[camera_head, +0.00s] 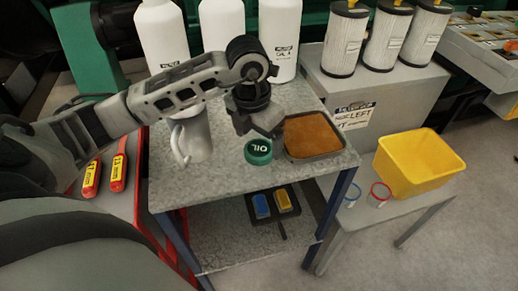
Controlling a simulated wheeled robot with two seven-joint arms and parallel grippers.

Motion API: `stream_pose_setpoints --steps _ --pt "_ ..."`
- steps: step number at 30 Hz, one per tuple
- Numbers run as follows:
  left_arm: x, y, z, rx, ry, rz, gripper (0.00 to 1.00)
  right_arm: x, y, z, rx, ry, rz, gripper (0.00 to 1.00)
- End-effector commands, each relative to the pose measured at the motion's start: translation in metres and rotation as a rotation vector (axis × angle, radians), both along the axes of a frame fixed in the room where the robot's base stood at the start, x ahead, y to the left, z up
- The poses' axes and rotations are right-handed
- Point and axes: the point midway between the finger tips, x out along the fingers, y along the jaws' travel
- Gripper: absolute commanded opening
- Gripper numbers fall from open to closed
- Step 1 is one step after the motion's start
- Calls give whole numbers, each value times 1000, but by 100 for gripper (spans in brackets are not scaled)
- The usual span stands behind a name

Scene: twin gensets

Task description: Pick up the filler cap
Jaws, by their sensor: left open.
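The filler cap (258,151) is a round green cap with white "OIL" lettering. It lies on the grey speckled table (215,180) in the head view, between a grey jug and a tray holding something orange-brown. My left gripper (262,133) is open, just above and behind the cap in the picture. Its fingers point down, and I cannot tell whether they touch the cap. The cap's top shows clearly, though the gripper may hide its far edge. My right gripper is not in view.
A grey jug (192,138) and the dark-rimmed tray (318,157) stand close on either side. White bottles (280,38) line the back. White filters (345,40) stand on a grey cabinet. A yellow bin (418,163) is on a low bench at right. The table's front strip is clear.

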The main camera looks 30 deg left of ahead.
Motion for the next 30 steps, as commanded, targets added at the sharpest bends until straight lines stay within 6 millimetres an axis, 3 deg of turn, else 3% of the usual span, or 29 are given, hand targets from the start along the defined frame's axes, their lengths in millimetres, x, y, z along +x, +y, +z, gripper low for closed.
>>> stream_pose_setpoints --steps 6,13,18,30 --pt "3 0 -24 -1 1 1 86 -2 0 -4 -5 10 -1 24" --pt "3 0 -25 0 0 1 86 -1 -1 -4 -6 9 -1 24" --pt "3 0 -24 0 0 1 39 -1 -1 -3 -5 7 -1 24" --pt "4 0 -20 0 -2 1 36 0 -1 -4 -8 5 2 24"
